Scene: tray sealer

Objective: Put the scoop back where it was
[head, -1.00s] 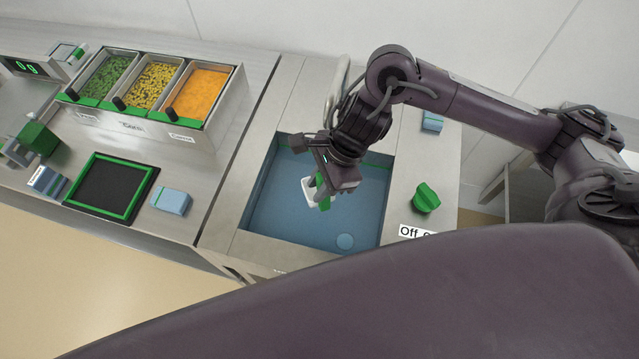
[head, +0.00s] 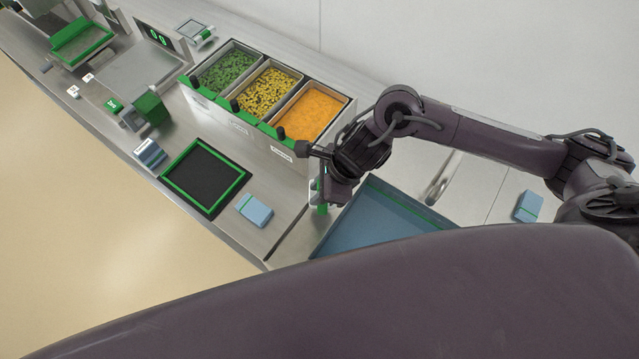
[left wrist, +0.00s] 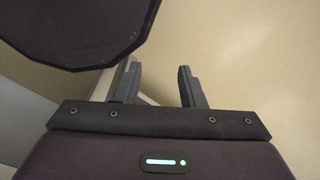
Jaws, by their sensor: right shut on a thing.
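My right gripper (head: 318,197) is shut on a small green item (head: 322,208), which looks like the scoop's handle. The rest of the scoop is mostly hidden by the gripper and too small to make out. The gripper hangs over the counter edge between the food bins and the blue basin. My left gripper (left wrist: 160,82) shows in the left wrist view, with its two fingers apart and nothing between them. Three bins stand left of the right gripper, with green (head: 226,72), yellow (head: 268,90) and orange (head: 312,112) food.
The blue basin (head: 385,222) lies right of the right gripper. A black mat with a green frame (head: 206,176) and a blue block (head: 254,210) lie on the left counter. Another blue block (head: 528,206) lies at the right. A digital display (head: 157,38) stands far left.

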